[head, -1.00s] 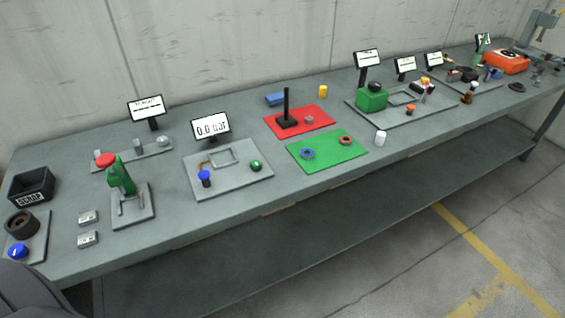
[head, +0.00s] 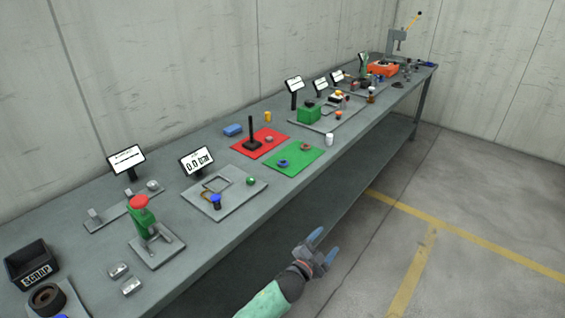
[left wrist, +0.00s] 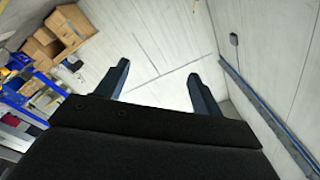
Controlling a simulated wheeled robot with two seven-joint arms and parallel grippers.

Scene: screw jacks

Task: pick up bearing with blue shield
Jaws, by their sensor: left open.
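A small ring with a blue face, the bearing with the blue shield (head: 283,163), lies on the green mat (head: 299,164) in the head view. A similar ring with a red-brown face (head: 305,146) lies on the same mat, farther right. My left gripper (head: 321,249) is open and empty, out in front of the bench's front edge, below and right of the mat. My right gripper is not in view.
The long grey bench (head: 80,225) holds a red mat (head: 247,149) with a black post, a grey plate (head: 190,205) with a blue-topped part and a green ball, and a white cylinder (head: 329,139) beside the green mat. A scrap bin (head: 28,268) stands at the left end.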

